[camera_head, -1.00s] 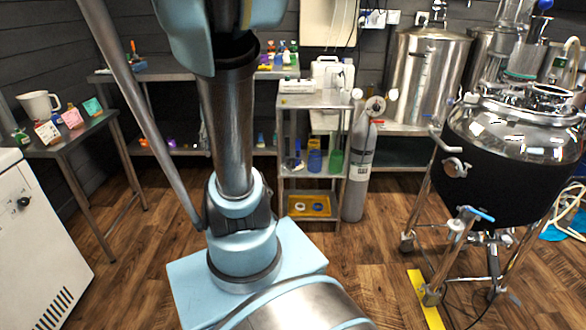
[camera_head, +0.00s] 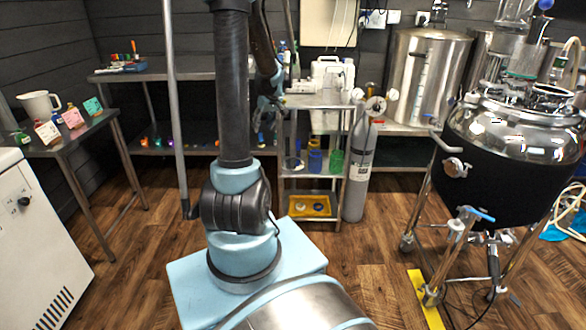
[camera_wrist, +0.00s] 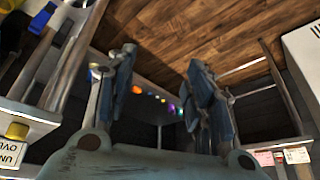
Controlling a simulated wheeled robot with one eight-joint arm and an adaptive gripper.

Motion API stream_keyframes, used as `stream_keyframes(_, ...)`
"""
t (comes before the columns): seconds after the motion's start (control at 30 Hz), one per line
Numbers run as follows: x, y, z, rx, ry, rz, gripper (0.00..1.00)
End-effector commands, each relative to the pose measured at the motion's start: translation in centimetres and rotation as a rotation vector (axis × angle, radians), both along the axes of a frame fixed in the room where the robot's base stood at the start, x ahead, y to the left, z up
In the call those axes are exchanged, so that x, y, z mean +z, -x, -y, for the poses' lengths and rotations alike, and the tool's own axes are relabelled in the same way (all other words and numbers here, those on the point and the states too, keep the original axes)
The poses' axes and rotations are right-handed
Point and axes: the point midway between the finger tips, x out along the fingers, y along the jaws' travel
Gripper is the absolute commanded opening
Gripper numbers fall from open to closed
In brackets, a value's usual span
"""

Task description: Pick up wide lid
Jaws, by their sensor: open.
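I cannot make out a wide lid for certain in either view. A yellow tray (camera_head: 322,211) on the bottom shelf of the narrow metal rack holds small round pieces, one pale and ring-like; they are too small to identify as lids. My gripper (camera_head: 268,108) is in front of the long metal bench, just left of the rack, pointing down. In the wrist view its two fingers (camera_wrist: 162,85) stand apart with nothing between them. Beyond them are the wooden floor and a shelf with small coloured objects.
The narrow rack (camera_head: 312,101) stands close right of my gripper, with blue and green vessels on its middle shelf. A grey gas cylinder (camera_head: 358,175) is beside it. A large black-jacketed kettle (camera_head: 505,155) stands at right.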

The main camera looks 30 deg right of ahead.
Motion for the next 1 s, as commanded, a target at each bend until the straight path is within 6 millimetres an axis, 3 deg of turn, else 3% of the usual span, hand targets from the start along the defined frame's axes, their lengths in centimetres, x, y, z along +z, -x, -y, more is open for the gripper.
stream_keyframes(0.1,-2.0,-0.9,4.4,-0.008,0.007,0.025,0.48)
stream_keyframes(0.5,-9.7,-1.1,17.1,-0.019,0.045,0.106,0.48)
stream_keyframes(0.73,-12.6,-0.3,21.0,-0.022,0.063,0.131,0.48)
stream_keyframes(1.0,-14.6,-1.0,21.8,-0.02,0.067,0.138,0.48)
